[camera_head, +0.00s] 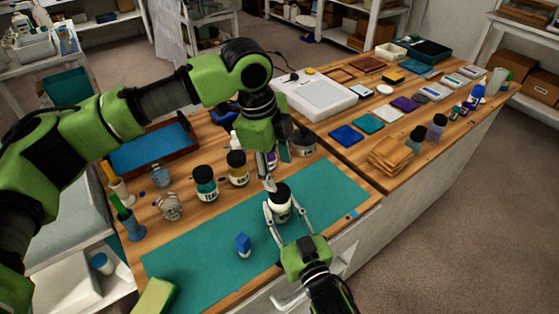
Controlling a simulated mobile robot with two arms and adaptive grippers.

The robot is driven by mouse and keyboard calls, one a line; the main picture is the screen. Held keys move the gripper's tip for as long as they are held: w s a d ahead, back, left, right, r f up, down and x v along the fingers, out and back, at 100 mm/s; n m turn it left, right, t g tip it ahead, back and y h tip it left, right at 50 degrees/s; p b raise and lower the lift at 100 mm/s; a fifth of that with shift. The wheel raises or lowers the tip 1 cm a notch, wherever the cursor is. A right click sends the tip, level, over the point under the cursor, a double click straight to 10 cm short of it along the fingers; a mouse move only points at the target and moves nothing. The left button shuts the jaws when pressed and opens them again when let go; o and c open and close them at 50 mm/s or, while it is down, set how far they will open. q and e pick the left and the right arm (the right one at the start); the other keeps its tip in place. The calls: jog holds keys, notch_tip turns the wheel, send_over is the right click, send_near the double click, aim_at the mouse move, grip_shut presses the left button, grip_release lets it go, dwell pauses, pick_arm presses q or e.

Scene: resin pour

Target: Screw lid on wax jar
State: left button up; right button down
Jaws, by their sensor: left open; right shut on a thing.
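A white jar (284,212) with a black lid (280,190) on top stands upright over the teal mat (210,250). My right gripper (281,212) comes from the front and is shut on the jar's sides. My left gripper (269,178) points down from above, just behind and left of the lid, with its jaw open. I cannot tell whether its fingertips touch the lid, or how tightly the lid sits on the jar.
Black-lidded jars with teal (206,189) and yellow (237,170) labels stand left of the grippers. Glass jars (170,207) stand further left. A small blue-topped bottle (243,245) is on the mat. A white device (315,97) is behind. The mat's right part is clear.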

aim_at(280, 191)
pick_arm(q)
jog(key=n, duration=0.6)
jog(key=shift+d+r+n, duration=0.1)
jog(key=shift+r+n, duration=0.1)
jog(key=shift+n, duration=0.1)
jog(key=n, duration=0.4)
jog(key=n+y, duration=0.1)
jog(key=n, duration=0.1)
jog(key=shift+r+g, duration=0.25)
jog(key=shift+g, duration=0.05)
jog(key=n, duration=0.6)
jog(key=shift+s+d+r, duration=0.1)
jog(key=shift+d+r, duration=0.05)
jog(key=shift+r, duration=0.1)
jog(key=n, duration=0.4)
jog(key=n+y, duration=0.1)
jog(key=n, duration=0.2)
jog(key=shift+s+r+g, duration=0.15)
jog(key=shift+r+g, duration=0.15)
jog(key=shift+f, duration=4)
